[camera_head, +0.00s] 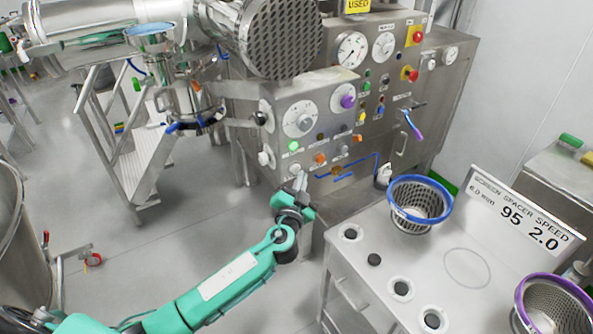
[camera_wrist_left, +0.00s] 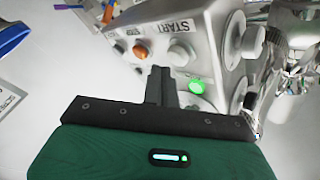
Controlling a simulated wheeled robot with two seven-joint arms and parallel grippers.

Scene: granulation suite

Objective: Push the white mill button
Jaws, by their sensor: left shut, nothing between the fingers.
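The mill's control panel (camera_head: 305,122) is a grey metal box with a lit green button (camera_head: 294,147) and an orange button (camera_head: 320,158). In the left wrist view a round white button (camera_wrist_left: 181,53) sits beside the START label (camera_wrist_left: 174,27), between the orange button and the lit green one. My left gripper (camera_head: 300,182) is shut and empty, low in front of the panel. In the wrist view its fingertips (camera_wrist_left: 161,72) point at the panel, just below and left of the white button. I cannot tell whether they touch it. My right gripper is out of view.
A white table (camera_head: 350,262) with a blue-rimmed basket (camera_head: 420,205), a purple-rimmed basket (camera_head: 553,305) and a sign (camera_head: 525,215) stands to the right. A large mesh-ended drum (camera_head: 283,38) overhangs the panel.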

